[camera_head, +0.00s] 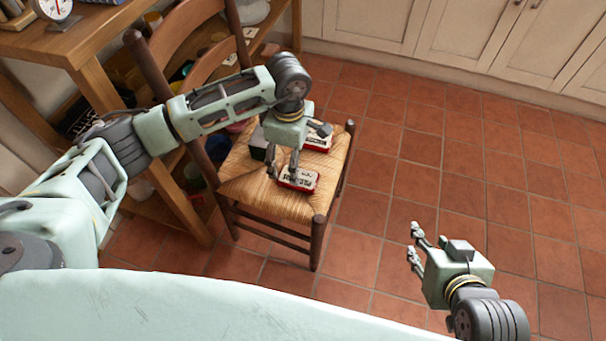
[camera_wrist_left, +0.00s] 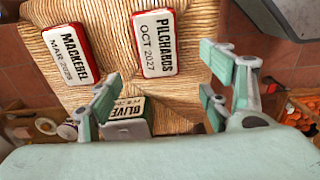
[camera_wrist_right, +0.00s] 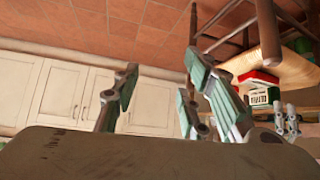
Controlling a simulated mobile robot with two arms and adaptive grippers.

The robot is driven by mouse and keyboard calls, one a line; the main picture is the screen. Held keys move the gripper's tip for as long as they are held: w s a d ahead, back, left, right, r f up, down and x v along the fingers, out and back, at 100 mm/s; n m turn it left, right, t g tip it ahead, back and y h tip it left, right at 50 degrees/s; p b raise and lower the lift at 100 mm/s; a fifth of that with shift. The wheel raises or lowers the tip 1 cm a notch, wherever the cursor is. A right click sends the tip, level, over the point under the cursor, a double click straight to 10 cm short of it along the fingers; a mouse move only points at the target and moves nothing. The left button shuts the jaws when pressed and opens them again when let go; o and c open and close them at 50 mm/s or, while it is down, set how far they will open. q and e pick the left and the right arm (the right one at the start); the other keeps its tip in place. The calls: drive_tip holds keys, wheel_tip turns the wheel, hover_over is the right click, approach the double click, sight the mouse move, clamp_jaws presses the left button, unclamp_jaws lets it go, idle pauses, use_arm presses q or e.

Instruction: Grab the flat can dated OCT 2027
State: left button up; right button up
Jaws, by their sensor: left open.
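The flat can labelled PILCHARDS, OCT 2027 (camera_wrist_left: 156,43), is red with a white top and lies on the woven chair seat (camera_head: 245,185). It is the front can in the head view (camera_head: 298,179). A similar MACKEREL can (camera_wrist_left: 71,52) lies beside it, towards the back in the head view (camera_head: 319,143). A green OLIVE can (camera_wrist_left: 126,108) stands partly hidden behind a left finger. My left gripper (camera_head: 286,160) is open and empty, pointing down over the seat close to the pilchards can. My right gripper (camera_head: 413,246) is open and empty, above the floor.
The chair's wooden backrest (camera_head: 205,65) rises behind my left arm. A wooden table (camera_head: 80,45) and cluttered shelves stand at the left. Cream cupboards (camera_head: 465,40) line the back. The tiled floor (camera_head: 400,170) right of the chair is clear.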

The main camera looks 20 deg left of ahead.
use_arm(q)
drive_tip(key=shift+s+f, duration=0.1)
drive_tip(key=shift+f, duration=0.85)
wheel_tip(320, 180, down, 4)
drive_tip(key=shift+d+f+b, duration=0.1)
drive_tip(key=shift+f+b, duration=0.05)
drive_tip(key=shift+b, duration=0.65)
drive_tip(key=shift+w+f, duration=0.15)
drive_tip(key=shift+w, duration=0.05)
use_arm(e)
drive_tip(key=w+a+r+t+y, duration=0.1)
drive_tip(key=w+a+r+t, duration=0.1)
drive_tip(key=w+r+t, duration=0.3)
wheel_tip(320, 180, up, 2)
drive_tip(key=shift+w+a+r, duration=0.25)
drive_tip(key=shift+w+a, duration=0.1)
drive_tip(key=shift+w, duration=0.15)
use_arm(q)
drive_tip(key=c, duration=1.4)
